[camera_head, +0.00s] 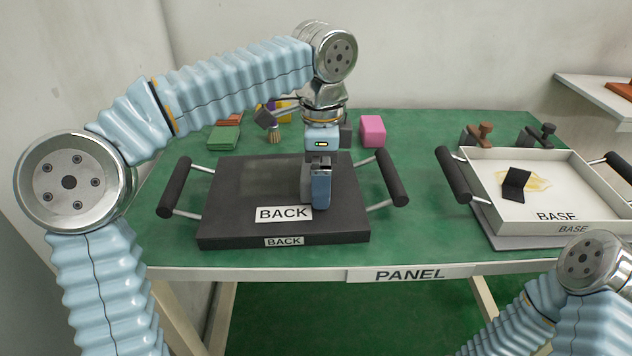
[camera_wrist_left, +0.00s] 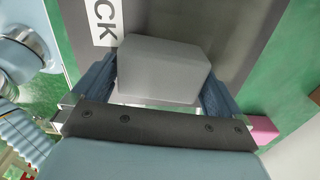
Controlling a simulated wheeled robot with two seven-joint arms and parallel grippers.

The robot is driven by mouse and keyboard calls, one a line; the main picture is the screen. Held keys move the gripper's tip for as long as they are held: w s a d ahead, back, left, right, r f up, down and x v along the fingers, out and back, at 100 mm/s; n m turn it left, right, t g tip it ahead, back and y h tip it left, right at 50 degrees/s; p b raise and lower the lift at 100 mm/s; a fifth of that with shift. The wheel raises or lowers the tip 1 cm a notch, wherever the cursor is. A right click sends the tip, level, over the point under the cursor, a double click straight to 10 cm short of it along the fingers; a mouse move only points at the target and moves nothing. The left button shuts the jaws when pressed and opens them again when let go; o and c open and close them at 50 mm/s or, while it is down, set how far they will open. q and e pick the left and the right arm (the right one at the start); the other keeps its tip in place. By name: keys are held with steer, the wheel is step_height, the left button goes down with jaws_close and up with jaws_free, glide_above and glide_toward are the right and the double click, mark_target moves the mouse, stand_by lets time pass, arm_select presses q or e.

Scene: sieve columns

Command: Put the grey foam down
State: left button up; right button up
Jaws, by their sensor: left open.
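The grey foam (camera_wrist_left: 163,70) is a pale grey block between the two fingers of my left gripper (camera_wrist_left: 160,92) in the wrist view. The gripper is open, with a finger on each side of the foam. In the head view my left gripper (camera_head: 318,190) points down over the right part of the dark panel marked BACK (camera_head: 245,190). Its fingers hide most of the foam there. I cannot tell whether the foam's underside touches the panel. My right gripper is out of view; only part of that arm shows at the lower right.
The dark panel has black side handles (camera_head: 175,186). A white tray marked BASE (camera_head: 580,212) at the right holds a small black folded piece (camera_head: 516,185) on a yellowish patch. A pink block (camera_head: 372,131), a green block (camera_head: 224,137) and a brush (camera_head: 274,133) stand behind the panel.

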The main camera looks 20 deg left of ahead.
arm_select(q)
steer(key=shift+f, duration=0.1)
steer(key=shift+c, duration=0.3)
steer(key=c, duration=0.8)
steer(key=shift+o, duration=0.2)
step_height(320, 180, up, 3)
steer(key=shift+d+r+p, duration=0.1)
steer(key=shift+p, duration=0.35)
steer(key=s+d+r+p, duration=0.1)
steer(key=s+d+r, duration=0.6)
steer(key=s+r, duration=0.2)
steer(key=s, duration=0.2)
steer(key=shift+s+d+r, duration=0.3)
steer(key=shift+s+r, duration=0.1)
